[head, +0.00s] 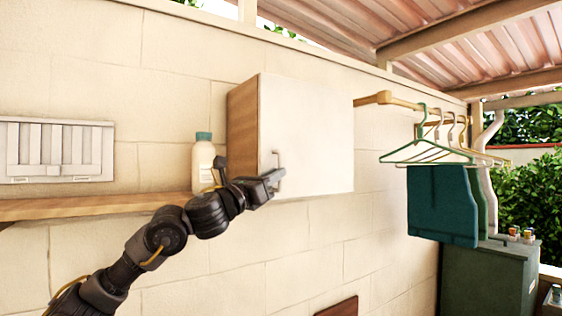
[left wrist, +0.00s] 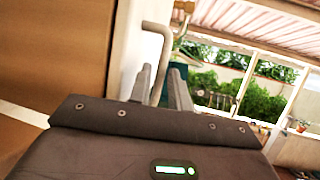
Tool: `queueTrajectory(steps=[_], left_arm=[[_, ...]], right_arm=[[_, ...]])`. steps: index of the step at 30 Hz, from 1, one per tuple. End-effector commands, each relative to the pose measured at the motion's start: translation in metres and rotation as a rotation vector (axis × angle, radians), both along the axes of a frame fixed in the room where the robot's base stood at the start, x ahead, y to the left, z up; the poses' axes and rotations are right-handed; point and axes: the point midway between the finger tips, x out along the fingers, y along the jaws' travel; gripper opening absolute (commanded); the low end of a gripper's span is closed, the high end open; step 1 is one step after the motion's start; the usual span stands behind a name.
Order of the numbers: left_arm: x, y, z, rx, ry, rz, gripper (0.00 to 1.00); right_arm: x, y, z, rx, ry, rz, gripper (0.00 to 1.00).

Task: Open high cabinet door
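The high cabinet (head: 242,125) hangs on the wall, with a wooden side and a white door (head: 315,130). The door looks shut against the box. Its metal bar handle (head: 278,160) is upright near the door's left edge. My left gripper (head: 279,177) is at the lower part of the handle. In the left wrist view the handle (left wrist: 163,45) runs down between the two spread fingers of my left gripper (left wrist: 160,88). Whether a finger touches the bar is not clear. My right gripper is out of view.
A wooden shelf (head: 100,207) left of the cabinet holds a white bottle with a teal cap (head: 203,165). A rail (head: 390,99) with hangers and a teal towel (head: 441,205) is to the right. The wall below the cabinet is mostly clear.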

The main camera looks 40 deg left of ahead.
Motion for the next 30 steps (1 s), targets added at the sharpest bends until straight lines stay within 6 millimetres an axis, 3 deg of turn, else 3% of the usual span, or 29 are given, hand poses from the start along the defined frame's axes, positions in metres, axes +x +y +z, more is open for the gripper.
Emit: queueTrajectory(steps=[1, 6, 17, 22, 30], left_arm=[[0.008, -0.001, 0.007, -0.002, 0.001, -0.001, 0.19], [0.023, -0.002, 0.011, -0.001, 0.001, 0.000, 0.19], [0.027, -0.002, 0.011, 0.000, -0.001, 0.001, 0.19], [0.027, -0.002, 0.011, 0.000, -0.001, 0.001, 0.00], [0.027, -0.005, 0.011, 0.000, -0.001, -0.001, 0.00]], right_arm=[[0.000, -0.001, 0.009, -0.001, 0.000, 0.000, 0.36], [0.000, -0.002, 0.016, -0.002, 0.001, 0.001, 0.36], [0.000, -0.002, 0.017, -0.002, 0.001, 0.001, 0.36], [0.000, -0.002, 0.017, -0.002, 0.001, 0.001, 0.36], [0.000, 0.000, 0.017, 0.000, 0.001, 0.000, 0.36]])
